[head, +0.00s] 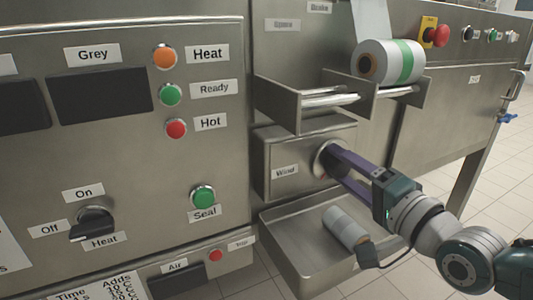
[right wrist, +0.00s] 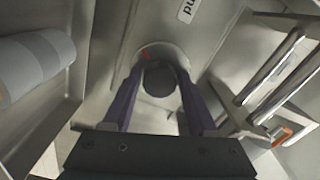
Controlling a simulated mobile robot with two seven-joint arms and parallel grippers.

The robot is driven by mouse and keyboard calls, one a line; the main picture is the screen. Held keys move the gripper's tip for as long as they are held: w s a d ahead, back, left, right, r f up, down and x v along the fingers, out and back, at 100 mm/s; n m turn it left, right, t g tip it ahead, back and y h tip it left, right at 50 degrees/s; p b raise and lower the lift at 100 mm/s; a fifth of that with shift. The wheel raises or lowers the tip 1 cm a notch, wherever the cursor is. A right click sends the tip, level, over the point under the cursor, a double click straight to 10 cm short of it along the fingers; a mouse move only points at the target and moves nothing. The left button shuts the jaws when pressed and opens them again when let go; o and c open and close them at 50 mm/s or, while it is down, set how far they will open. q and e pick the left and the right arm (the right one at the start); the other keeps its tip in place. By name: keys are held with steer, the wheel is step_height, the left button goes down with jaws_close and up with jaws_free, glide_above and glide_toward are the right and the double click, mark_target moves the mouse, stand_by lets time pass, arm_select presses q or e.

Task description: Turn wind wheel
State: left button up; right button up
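The wind wheel (head: 323,160) is a round metal disc on the front of the box with the "Wind" label (head: 285,171). My right gripper (head: 333,158) reaches it from the right, with its two purple fingers apart. In the right wrist view, the wheel's dark round middle (right wrist: 160,80) sits between the fingertips of my right gripper (right wrist: 160,70), with a paler rim behind. The fingertips are close beside the dark middle; whether they touch it is unclear. My left gripper is out of view.
An upper tray (head: 290,103) with rollers juts out above the wheel, and a roll with a green band (head: 405,62) rests there. A lower tray (head: 290,255) holds a grey roll (head: 346,228) under my right arm. A control panel (head: 130,140) stands at left.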

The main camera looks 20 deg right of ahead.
steer(key=shift+o, duration=1.3)
steer(key=shift+s, duration=0.1)
steer(key=shift+s, duration=0.3)
steer(key=s+p, duration=0.3)
steer(key=s, duration=0.6)
steer(key=shift+d, duration=0.4)
